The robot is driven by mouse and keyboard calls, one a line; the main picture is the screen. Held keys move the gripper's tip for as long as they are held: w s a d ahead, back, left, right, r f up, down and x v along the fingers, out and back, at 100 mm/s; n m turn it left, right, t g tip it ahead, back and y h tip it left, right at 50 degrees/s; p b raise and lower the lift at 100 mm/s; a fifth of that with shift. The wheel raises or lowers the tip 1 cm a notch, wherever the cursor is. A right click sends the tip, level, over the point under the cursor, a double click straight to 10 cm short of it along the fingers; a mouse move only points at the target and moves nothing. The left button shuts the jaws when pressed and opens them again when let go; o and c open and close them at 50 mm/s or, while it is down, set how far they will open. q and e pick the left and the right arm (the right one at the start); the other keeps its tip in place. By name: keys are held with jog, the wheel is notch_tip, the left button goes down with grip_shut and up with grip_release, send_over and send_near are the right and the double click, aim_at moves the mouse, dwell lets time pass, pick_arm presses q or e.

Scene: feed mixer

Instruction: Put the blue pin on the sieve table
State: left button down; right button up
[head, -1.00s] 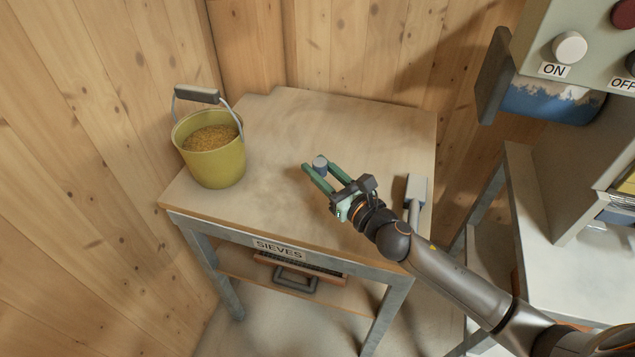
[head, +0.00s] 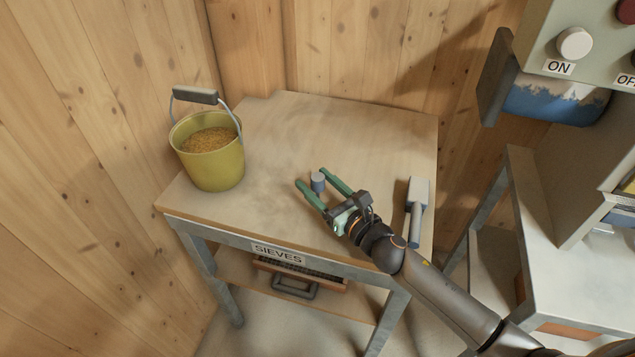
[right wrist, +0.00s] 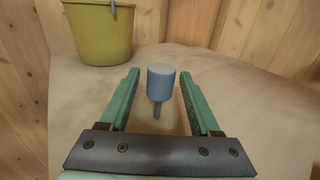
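In the right wrist view there is a clear gap between the pin and each finger. The pin looks upright; its contact with the top is hard to see. My left gripper is not in view.
A yellow bucket of grain (head: 213,165) stands at the table's left. A grey-handled tool (head: 416,205) lies near the right edge, beside my right arm. A control panel (head: 590,35) and a grey machine (head: 590,200) are at the right. The table's back is clear.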

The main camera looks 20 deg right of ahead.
jog(key=shift+r+p, duration=0.3)
jog(key=v, duration=0.5)
jog(key=b+v, duration=0.1)
jog(key=v, duration=0.4)
jog(key=shift+s+d+f, duration=0.1)
jog(key=shift+s+f, duration=0.1)
jog(key=shift+s, duration=0.05)
jog(key=shift+s+d+b, duration=0.2)
jog(key=shift+s+b, duration=0.15)
jog(key=shift+s, duration=0.2)
jog(key=shift+s+r, duration=0.1)
jog(key=shift+s, duration=0.05)
